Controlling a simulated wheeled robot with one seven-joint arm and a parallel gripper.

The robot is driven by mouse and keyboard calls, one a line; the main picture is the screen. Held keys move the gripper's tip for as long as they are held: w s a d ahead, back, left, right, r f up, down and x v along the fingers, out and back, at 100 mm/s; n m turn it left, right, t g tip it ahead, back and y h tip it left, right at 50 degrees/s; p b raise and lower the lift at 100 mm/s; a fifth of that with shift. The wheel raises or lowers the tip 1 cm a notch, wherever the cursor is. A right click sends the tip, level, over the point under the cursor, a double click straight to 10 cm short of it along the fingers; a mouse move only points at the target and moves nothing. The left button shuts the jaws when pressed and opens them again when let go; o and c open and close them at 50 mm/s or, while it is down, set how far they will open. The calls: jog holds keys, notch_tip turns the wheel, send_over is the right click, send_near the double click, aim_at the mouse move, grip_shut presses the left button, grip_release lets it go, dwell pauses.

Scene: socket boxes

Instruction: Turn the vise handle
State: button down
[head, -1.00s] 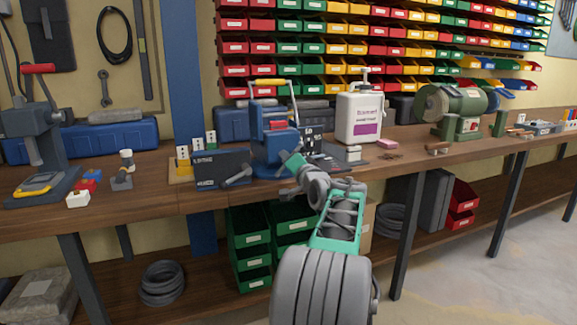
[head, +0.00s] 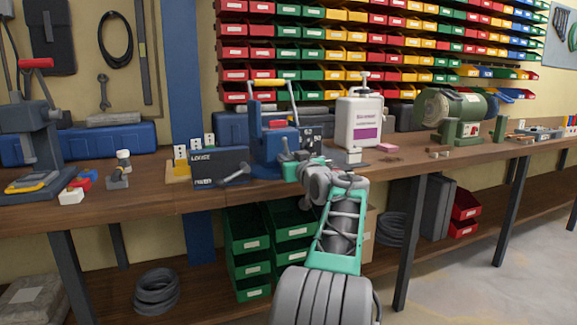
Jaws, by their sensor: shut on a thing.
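The fingers are small in view, so the exact hold is unclear.
A dark labelled box (head: 213,158) with a grey lever in front stands left of the vise. Dark number-marked blocks (head: 309,142) and a white jug (head: 357,124) stand to the right. A green bench grinder (head: 462,110) is farther right.

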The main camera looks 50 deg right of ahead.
jog(key=n+b, duration=0.1)
jog(key=n, duration=0.2)
jog(key=shift+n+b, duration=0.35)
jog(key=shift+n, duration=0.05)
jog(key=n, duration=0.3)
jog(key=shift+r+n+b, duration=0.1)
jog(key=shift+n+b, duration=0.2)
jog(key=n, duration=0.3)
jog(key=shift+r+n, duration=0.1)
jog(key=shift+n, duration=0.2)
jog(key=shift+s+n, duration=0.1)
jog(key=shift+n, duration=2)
jog(key=shift+d, duration=0.1)
jog(key=c, duration=1.2)
grip_release()
